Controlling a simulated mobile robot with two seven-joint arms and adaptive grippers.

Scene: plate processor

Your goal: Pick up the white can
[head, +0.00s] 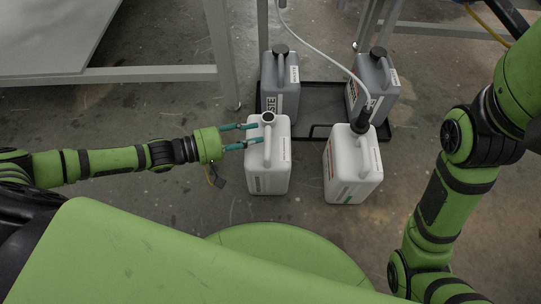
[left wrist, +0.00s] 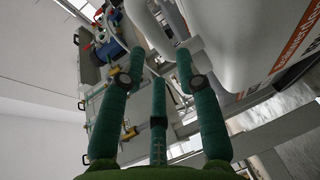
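A white can (head: 268,178) with an uncapped round mouth and a top handle stands upright on the floor in the middle of the head view. A second white can (head: 352,180), with a black cap and a hose in it, stands to its right. My left gripper (head: 259,133) is open, its two teal fingers apart at the upper left of the uncapped can, close to its mouth and handle. Whether they touch it I cannot tell. In the left wrist view the gripper (left wrist: 160,62) is open, with a white can (left wrist: 237,35) at upper right. My right gripper is out of view.
A white hose (head: 325,57) hangs down to the right white can. Table legs (head: 222,50) stand behind. Floor left of the cans is clear.

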